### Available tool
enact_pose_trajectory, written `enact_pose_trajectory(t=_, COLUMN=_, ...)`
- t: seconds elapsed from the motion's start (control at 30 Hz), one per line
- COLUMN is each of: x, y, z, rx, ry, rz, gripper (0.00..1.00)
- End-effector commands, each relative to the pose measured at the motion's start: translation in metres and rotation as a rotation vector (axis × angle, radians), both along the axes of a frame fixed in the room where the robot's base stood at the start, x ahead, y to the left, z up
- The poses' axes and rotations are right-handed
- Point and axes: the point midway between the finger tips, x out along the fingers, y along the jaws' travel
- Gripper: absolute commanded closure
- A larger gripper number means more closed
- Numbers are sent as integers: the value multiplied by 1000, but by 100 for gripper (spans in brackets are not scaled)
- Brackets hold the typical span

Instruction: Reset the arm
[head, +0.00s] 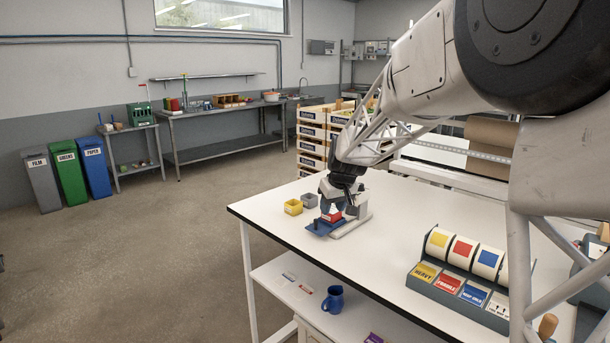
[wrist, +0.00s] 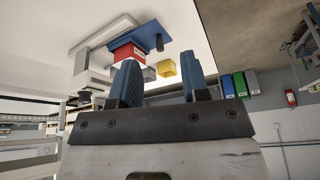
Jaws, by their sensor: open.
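My gripper (head: 337,200) is over the far left corner of the white table (head: 400,215), with its blue fingers pointing down. In the wrist view its two fingers (wrist: 160,64) stand apart with nothing between them. A red block-like piece (wrist: 127,52) sits on a blue plate (wrist: 122,37) beyond the fingertips. In the head view the red piece (head: 331,217) and blue plate (head: 319,229) show just below the gripper, partly hidden by it. The gap between fingers and red piece is hard to judge.
A yellow bin (head: 293,207) and a grey bin (head: 310,200) stand left of the gripper. A light grey fixture (head: 353,223) is beside the blue plate. A label dispenser (head: 462,272) sits at the front right. The table between is clear. A blue mug (head: 333,299) is on the lower shelf.

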Motion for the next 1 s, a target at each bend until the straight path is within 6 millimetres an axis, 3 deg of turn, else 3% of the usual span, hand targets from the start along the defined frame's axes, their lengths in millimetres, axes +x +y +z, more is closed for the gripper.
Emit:
enact_pose_trajectory(t=0.47, x=-130, y=-36, z=40, rx=-7, ry=36, rz=-111, gripper=58)
enact_pose_trajectory(t=1.0, x=-279, y=-69, z=51, rx=-19, ry=76, rz=-242, gripper=58)
